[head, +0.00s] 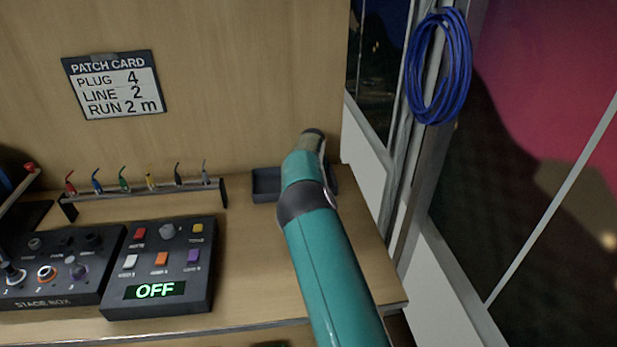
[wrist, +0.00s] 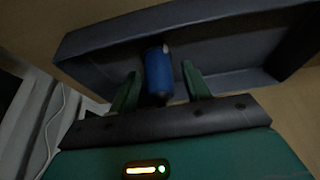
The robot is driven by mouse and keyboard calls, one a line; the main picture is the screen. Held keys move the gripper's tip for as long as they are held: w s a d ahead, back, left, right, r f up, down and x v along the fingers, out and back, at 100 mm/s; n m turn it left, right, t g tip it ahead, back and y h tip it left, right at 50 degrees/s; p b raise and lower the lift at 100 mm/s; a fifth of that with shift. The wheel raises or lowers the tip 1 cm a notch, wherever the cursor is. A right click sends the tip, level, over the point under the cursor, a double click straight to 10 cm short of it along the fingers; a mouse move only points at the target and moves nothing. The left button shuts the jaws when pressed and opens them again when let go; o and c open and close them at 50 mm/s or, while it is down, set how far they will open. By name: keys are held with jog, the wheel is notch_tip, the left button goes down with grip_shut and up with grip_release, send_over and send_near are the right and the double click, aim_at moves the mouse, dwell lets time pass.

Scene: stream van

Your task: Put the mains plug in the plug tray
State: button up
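The plug tray (head: 266,184) is a dark, shallow, open box on the bench near the wall, partly hidden behind my arm in the head view. In the wrist view the tray (wrist: 100,48) fills the upper part. A blue cylinder with a dark end, which I take for the mains plug (wrist: 158,72), shows inside the tray's outline. My gripper (wrist: 159,72) has a green finger on each side of it, with a visible gap on both sides. Whether the plug touches the tray floor is hard to tell. The head view hides the fingers and the plug.
A control box reading OFF (head: 160,265) and a stage box (head: 55,270) stand left on the bench. A rack (head: 145,192) of several coloured leads is behind them. A patch card (head: 112,85) is on the wall; a blue cable coil (head: 438,65) hangs right.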

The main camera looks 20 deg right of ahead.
jog(key=s+a+r+y, duration=0.1)
jog(key=s+r, duration=0.6)
jog(key=r, duration=0.3)
jog(key=s+a+r, duration=0.2)
jog(key=s+r, duration=0.5)
jog(key=r, duration=0.4)
jog(key=s+a+r+y, duration=0.1)
jog(key=s+a+r, duration=0.2)
jog(key=s, duration=0.5)
jog(key=s+a+r, duration=0.3)
jog(key=s+r, duration=0.1)
jog(key=s, duration=0.3)
jog(key=s+a+f+n, duration=0.1)
jog(key=s+a, duration=0.2)
jog(key=s, duration=0.9)
jog(key=s+a+f+n+t+h, duration=0.1)
jog(key=s+a, duration=0.3)
jog(key=s, duration=0.8)
jog(key=shift+a+f, duration=0.25)
jog(key=shift+f, duration=0.45)
